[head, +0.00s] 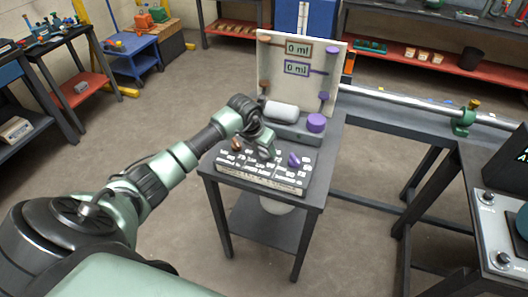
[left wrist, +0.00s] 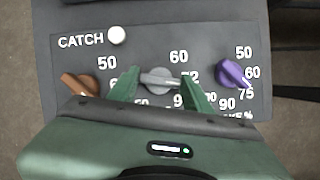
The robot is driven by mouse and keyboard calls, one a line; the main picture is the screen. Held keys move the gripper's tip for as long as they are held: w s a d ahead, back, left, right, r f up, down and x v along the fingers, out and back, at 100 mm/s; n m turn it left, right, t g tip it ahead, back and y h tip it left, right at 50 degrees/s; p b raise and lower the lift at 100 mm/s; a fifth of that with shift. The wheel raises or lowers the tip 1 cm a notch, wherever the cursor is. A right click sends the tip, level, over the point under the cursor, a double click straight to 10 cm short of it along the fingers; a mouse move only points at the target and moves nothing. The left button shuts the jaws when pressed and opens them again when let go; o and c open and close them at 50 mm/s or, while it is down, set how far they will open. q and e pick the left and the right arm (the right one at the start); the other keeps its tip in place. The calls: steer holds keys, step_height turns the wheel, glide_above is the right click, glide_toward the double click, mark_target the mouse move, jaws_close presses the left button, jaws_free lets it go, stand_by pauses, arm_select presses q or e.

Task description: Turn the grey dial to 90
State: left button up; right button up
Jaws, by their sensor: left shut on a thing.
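The grey dial (left wrist: 160,80) sits in the middle of the dark panel, between my left gripper's green fingers. My left gripper (left wrist: 161,88) is shut on its bar. The bar lies almost level, its right end slightly low and near the 72 mark. A 60 is above it; a number starting with 9 at lower right is partly covered. In the head view my left gripper (head: 263,146) reaches down onto the panel (head: 262,178) and hides the grey dial. My right gripper is not in view.
A brown dial (left wrist: 80,84) and a purple dial (left wrist: 233,73) flank the fingers closely. A white CATCH button (left wrist: 117,35) is up left. Behind the panel stand a white cylinder (head: 281,111), a purple knob (head: 316,122) and a board (head: 300,85) with two 0 ml displays.

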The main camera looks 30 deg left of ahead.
mark_target(255, 159)
arm_select(q)
steer(key=m+b, duration=0.2)
steer(key=m+h+b, duration=0.1)
steer(key=m+b, duration=0.1)
steer(key=shift+a+f+h, duration=0.15)
steer(key=shift+f+h, duration=0.05)
steer(key=shift+h, duration=0.1)
steer(key=shift+r+m+h+b, duration=0.15)
steer(key=shift+m+h+b, duration=0.25)
steer(key=shift+m+b, duration=0.8)
steer(key=shift+g, duration=0.3)
steer(key=o, duration=1.4)
steer(key=shift+c, duration=0.2)
steer(key=shift+r, duration=0.1)
steer(key=b+v, duration=0.2)
steer(key=v, duration=0.5)
steer(key=shift+r, duration=0.3)
steer(key=shift+s, duration=0.1)
